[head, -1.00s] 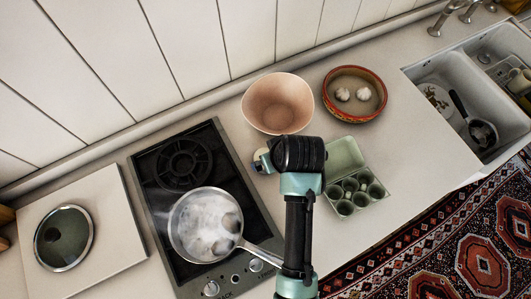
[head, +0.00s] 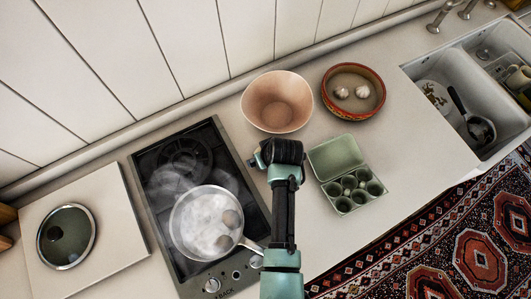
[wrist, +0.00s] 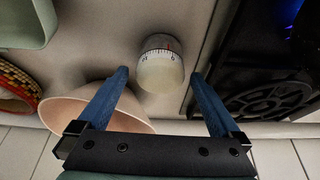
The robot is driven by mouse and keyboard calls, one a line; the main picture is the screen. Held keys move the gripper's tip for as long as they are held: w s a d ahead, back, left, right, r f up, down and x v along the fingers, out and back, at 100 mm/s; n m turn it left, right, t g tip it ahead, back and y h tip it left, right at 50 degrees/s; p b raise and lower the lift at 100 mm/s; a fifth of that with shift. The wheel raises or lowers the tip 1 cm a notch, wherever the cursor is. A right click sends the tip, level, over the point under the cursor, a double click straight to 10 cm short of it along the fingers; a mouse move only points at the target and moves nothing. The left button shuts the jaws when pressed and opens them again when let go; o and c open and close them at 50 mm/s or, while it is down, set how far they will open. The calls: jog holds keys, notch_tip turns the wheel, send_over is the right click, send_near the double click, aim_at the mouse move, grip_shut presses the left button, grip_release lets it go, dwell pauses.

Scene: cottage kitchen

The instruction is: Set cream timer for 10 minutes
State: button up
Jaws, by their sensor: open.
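The cream timer (wrist: 161,70) shows in the wrist view as a small round dial with a pale cap and a white scale ring with dark marks and a red mark. My gripper (wrist: 160,76) is open, with one blue finger on each side of the timer and a visible gap to each. I cannot tell how high the fingertips are above it. In the head view my gripper (head: 257,160) is over the counter between the stove and the egg carton, and the timer is hidden by my arm there.
A pink bowl (head: 277,84) stands close behind my gripper. The green egg carton (head: 335,152) is to the right. The stove (head: 150,159) with a steaming pan (head: 180,240) is to the left. A red-rimmed dish (head: 330,103) stands farther back.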

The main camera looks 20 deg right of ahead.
jog(key=shift+c, duration=0.2)
jog(key=c, duration=1.2)
dwell(1.0)
jog(key=o, duration=1.2)
jog(key=shift+o, duration=0.2)
jog(key=b+v, duration=0.1)
jog(key=v, duration=1.2)
jog(key=shift+w, duration=0.1)
